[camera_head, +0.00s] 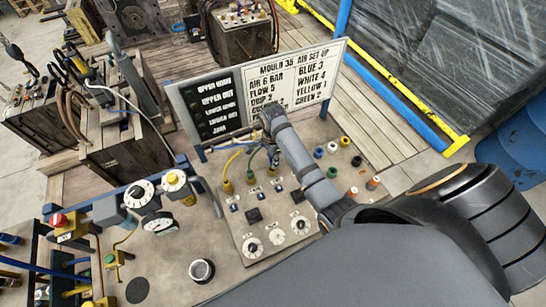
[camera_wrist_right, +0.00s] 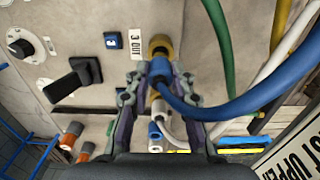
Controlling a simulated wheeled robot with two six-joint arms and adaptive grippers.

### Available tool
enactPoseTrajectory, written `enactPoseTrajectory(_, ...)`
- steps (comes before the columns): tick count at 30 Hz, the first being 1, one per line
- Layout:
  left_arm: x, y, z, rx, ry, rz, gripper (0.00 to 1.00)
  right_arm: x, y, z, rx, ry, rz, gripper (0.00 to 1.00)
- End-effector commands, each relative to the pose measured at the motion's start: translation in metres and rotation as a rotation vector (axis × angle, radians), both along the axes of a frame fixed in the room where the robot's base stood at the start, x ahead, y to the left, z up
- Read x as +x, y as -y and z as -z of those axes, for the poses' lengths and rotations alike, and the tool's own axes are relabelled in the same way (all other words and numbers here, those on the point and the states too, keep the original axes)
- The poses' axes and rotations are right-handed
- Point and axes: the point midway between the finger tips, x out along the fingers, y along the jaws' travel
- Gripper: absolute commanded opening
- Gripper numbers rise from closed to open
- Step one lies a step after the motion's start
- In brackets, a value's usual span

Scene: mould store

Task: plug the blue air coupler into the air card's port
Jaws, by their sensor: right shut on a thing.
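In the wrist view, my right gripper (camera_wrist_right: 160,84) is shut on the blue air coupler (camera_wrist_right: 162,69). A blue hose (camera_wrist_right: 250,105) curves away from the coupler to the right. The coupler's end lines up with and meets a brass port (camera_wrist_right: 159,44) beside a "3 OUT" label (camera_wrist_right: 136,44); I cannot tell whether it is seated. In the head view, my right gripper (camera_head: 274,153) is at the row of brass ports on the air card (camera_head: 270,225), and the coupler is mostly hidden there. The set-up sign (camera_head: 262,90) reads "BLUE 3". My left gripper is not in view.
Green (camera_wrist_right: 225,50) and white (camera_wrist_right: 280,80) hoses hang close to the right gripper. A black knob (camera_wrist_right: 70,80) stands nearby. Several coloured fittings (camera_head: 332,172) stand right of the arm. A round cup (camera_head: 202,270) stands at the bench front.

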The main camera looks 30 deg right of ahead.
Motion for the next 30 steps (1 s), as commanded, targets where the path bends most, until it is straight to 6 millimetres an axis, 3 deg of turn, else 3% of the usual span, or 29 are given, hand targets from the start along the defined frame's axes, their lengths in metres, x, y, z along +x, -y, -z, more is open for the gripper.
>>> enactPoseTrajectory(4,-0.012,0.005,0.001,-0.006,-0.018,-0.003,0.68,0.000,0.000,0.000,0.000,0.000,0.000,0.00)
enactPoseTrajectory(16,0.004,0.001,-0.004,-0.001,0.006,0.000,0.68,0.000,0.000,-0.001,0.000,0.000,0.000,0.00)
enactPoseTrajectory(30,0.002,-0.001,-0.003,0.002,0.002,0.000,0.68,0.000,0.000,0.001,0.000,-0.001,0.000,0.00)
